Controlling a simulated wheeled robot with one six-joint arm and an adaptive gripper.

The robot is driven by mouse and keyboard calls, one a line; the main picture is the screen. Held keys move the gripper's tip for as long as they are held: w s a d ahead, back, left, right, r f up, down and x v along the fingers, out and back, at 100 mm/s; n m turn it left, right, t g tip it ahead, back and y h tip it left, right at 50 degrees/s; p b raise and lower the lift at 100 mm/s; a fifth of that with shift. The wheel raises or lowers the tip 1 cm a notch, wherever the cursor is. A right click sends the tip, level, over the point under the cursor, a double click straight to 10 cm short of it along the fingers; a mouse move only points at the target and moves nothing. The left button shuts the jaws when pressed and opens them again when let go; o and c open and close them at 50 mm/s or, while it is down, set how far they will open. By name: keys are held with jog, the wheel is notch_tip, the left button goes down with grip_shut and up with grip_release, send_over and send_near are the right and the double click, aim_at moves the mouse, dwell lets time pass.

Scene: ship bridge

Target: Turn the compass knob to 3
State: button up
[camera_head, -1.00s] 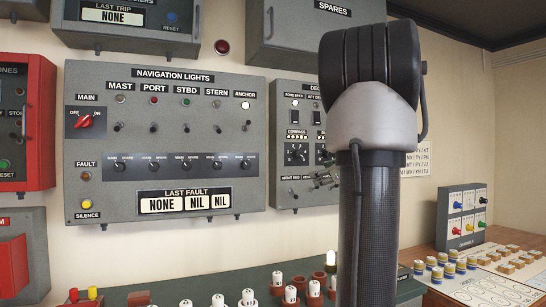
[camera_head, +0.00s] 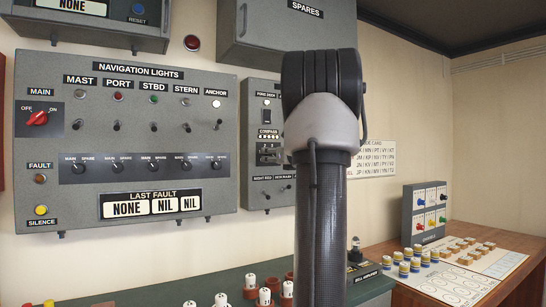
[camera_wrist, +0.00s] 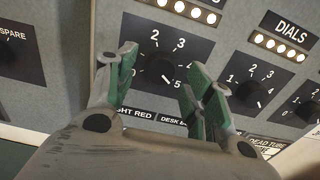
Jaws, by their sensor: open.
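The compass knob (camera_wrist: 160,68) is a black round knob on a black numbered dial in the wrist view. Its white mark seems to point to the lower right, near 5; I cannot read it surely. My gripper (camera_wrist: 158,77) is open, with green-padded fingers to the left and right of the knob. I cannot tell whether they touch it. In the head view the compass dial (camera_head: 267,152) sits under the COMPASS label, partly covered by my arm, and my gripper is mostly hidden there.
A second dial (camera_wrist: 252,93) under the DIALS label is close to my right finger. The navigation lights panel (camera_head: 125,185) with its switches is at left. A green console (camera_head: 150,290) with white pegs is below. A wooden desk (camera_head: 470,236) with a grey box is at right.

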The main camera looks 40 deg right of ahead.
jog(key=shift+w+d, duration=0.1)
jog(key=shift+w, duration=0.35)
jog(key=c, duration=1)
jog(key=shift+n, duration=0.3)
